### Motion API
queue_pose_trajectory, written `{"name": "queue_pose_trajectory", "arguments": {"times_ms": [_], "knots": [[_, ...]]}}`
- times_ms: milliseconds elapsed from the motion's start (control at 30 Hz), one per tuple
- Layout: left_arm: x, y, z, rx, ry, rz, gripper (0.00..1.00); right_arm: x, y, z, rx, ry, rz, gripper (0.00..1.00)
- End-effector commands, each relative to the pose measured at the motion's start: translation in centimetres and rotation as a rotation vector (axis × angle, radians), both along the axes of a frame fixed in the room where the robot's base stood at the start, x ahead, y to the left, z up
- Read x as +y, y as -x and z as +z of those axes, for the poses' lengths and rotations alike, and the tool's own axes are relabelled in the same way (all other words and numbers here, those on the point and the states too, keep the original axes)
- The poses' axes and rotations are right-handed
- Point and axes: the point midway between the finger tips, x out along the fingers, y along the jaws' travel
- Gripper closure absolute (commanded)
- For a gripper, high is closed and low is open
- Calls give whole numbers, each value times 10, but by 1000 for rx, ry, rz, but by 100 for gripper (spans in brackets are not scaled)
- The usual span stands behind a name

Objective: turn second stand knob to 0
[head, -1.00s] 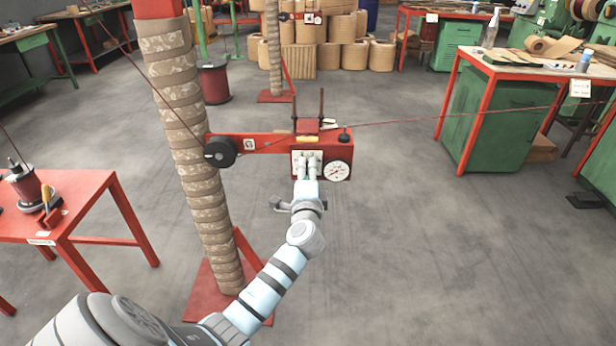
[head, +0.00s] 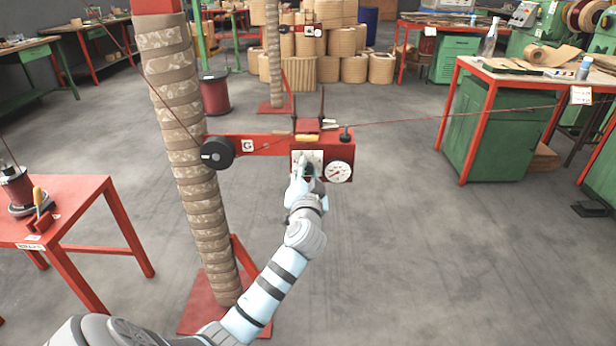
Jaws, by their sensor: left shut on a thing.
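The stand (head: 265,142) is a red arm and box fixed to a tall wrapped post, with a "G" label on the arm. A white plate (head: 300,156) and a round white dial (head: 339,171) with a dark needle are on the box's front. My left gripper (head: 307,172) is at the plate, shut on the small dark knob (head: 309,168), which its fingers mostly hide. The knob's setting cannot be read. My right gripper is not in view.
A black round wheel (head: 217,153) sits where the arm meets the wrapped post (head: 186,130). A thin wire crosses the box toward the right. A red table (head: 75,200) stands at the left, and a green cabinet bench (head: 500,125) at the right. The floor between is clear.

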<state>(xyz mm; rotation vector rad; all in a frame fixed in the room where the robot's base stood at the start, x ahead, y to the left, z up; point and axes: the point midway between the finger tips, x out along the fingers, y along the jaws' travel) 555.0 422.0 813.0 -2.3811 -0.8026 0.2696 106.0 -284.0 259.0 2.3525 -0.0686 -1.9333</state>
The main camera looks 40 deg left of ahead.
Motion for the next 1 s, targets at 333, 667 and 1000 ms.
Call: {"name": "queue_pose_trajectory", "arguments": {"times_ms": [333, 667, 1000], "knots": [[0, 0, -1, -75, 101, 0, 100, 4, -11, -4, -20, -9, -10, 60], [0, 0, 0, -85, 115, 0, 100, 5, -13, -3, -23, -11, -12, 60], [0, 0, 0, -85, 114, 0, 53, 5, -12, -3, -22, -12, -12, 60]]}}
